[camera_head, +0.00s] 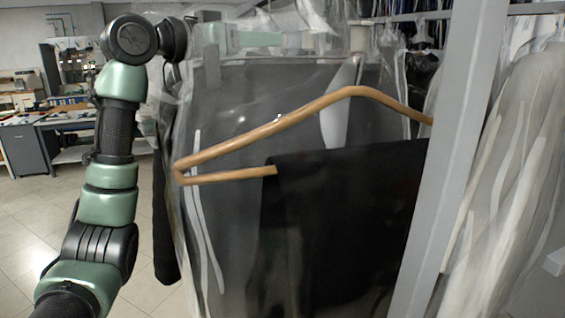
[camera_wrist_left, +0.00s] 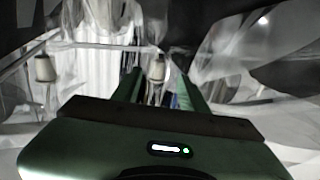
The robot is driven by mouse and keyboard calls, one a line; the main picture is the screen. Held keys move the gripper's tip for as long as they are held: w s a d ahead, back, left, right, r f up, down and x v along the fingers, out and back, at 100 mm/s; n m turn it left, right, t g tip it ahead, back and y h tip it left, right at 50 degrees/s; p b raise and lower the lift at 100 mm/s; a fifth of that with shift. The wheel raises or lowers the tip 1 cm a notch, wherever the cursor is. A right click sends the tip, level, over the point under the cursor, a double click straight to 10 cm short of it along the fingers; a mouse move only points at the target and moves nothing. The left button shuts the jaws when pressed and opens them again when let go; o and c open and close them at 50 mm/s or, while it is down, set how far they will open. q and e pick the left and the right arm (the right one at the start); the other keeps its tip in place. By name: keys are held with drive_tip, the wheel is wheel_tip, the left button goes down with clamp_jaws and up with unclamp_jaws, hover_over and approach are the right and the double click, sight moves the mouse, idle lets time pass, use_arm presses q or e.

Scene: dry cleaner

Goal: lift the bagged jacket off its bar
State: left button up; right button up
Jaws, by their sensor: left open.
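A dark garment in a clear plastic bag (camera_head: 235,105), likely the bagged jacket, fills the middle of the head view. A wooden hanger (camera_head: 265,130) slants across it, with black cloth (camera_head: 345,220) draped over its lower bar. My left arm rises at the left and bends right at the top. My left gripper (camera_head: 270,40) shows pale green through the plastic near the garment's top; its fingertips are unclear there. In the left wrist view the left gripper (camera_wrist_left: 160,90) has its two fingers apart, with clear film around them. The hanger's hook and the bar are not clearly visible. My right gripper is out of view.
A grey upright post (camera_head: 450,160) stands right of the garment, partly covering it. More bagged clothes (camera_head: 515,180) hang beyond it. A workbench with a dark cabinet (camera_head: 45,145) stands at the back left. The tiled floor (camera_head: 40,215) at left is open.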

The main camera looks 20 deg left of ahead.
sight(281, 32)
use_arm(q)
drive_tip(key=p+x, duration=0.2)
drive_tip(key=x, duration=0.1)
drive_tip(key=r+p+x, duration=0.1)
drive_tip(key=shift+w+d+p, duration=0.15)
drive_tip(key=shift+d+p, duration=0.15)
drive_tip(key=shift+d, duration=0.15)
drive_tip(key=shift+w+d+f, duration=0.2)
drive_tip(key=shift+w+d, duration=0.05)
drive_tip(key=shift+w, duration=0.1)
drive_tip(key=shift+a, duration=0.1)
clamp_jaws()
idle(0.5)
drive_tip(key=shift+r, duration=0.15)
